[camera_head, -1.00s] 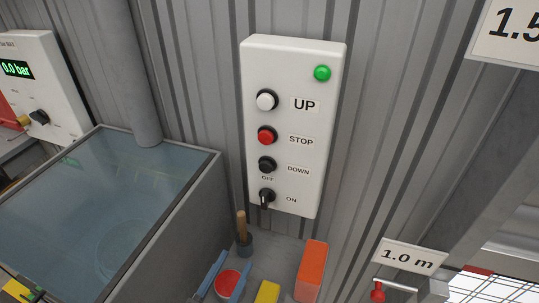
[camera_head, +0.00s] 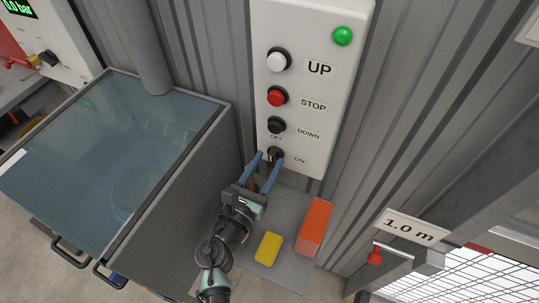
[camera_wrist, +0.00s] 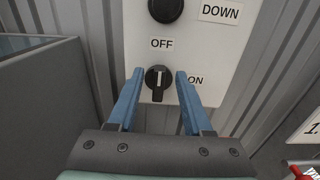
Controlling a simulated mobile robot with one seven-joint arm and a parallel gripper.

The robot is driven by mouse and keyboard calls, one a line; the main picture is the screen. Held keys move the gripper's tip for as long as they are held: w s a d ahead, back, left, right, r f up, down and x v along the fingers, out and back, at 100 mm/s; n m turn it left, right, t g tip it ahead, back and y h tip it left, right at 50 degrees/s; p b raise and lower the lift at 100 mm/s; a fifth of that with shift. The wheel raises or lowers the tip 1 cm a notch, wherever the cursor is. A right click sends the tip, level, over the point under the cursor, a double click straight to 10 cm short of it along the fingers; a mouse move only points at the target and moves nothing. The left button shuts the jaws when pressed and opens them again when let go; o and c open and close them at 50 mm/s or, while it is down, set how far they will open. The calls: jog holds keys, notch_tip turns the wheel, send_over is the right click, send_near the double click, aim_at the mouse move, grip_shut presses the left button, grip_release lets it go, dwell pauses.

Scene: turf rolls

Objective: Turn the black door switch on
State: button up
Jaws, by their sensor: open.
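The black door switch (camera_head: 275,152) is the lowest control on the white panel (camera_head: 349,18), with OFF above it and ON to its right. In the wrist view the switch (camera_wrist: 158,83) shows an upright white mark pointing up toward OFF. My gripper (camera_head: 268,158) is open, with blue fingers reaching up to the switch. In the wrist view its fingertips (camera_wrist: 159,73) flank the knob left and right, with gaps on both sides. How deep they reach around it I cannot tell.
Above the switch are black DOWN (camera_head: 276,125), red STOP (camera_head: 277,96) and white UP (camera_head: 278,59) buttons and a green lamp (camera_head: 342,36). A water tank (camera_head: 172,170) stands left. An orange block (camera_head: 315,226) and yellow block (camera_head: 268,247) lie on the shelf below.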

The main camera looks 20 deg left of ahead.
jog(key=shift+w+f, duration=0.1)
jog(key=shift+w, duration=0.95)
grip_shut()
